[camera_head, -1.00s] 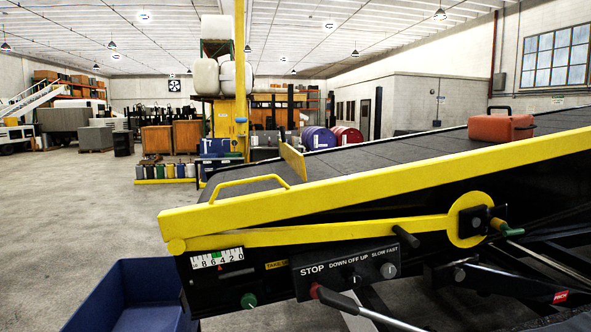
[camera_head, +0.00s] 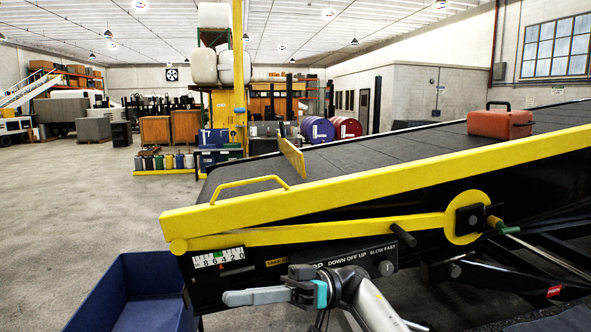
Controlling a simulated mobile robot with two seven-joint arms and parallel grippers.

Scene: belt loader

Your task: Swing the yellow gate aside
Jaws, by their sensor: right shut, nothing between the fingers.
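The yellow gate (camera_head: 291,158) is a flat upright plate standing on the dark belt (camera_head: 365,152), near its lower left end. A yellow handle bar (camera_head: 250,182) stands on the yellow side rail (camera_head: 390,180) in front of it. My right gripper (camera_head: 232,298) is low in front of the loader's side panel, below the rail and well apart from the gate. Its grey fingers point left and are shut, with nothing between them. It hides part of the control panel, including the STOP knob. My left gripper is out of view.
An orange case (camera_head: 499,123) sits higher on the belt at the right. A black peg (camera_head: 404,235) and a green-tipped lever (camera_head: 505,227) stick out from the loader's side. A blue bin (camera_head: 125,290) stands at lower left. The floor at left is clear.

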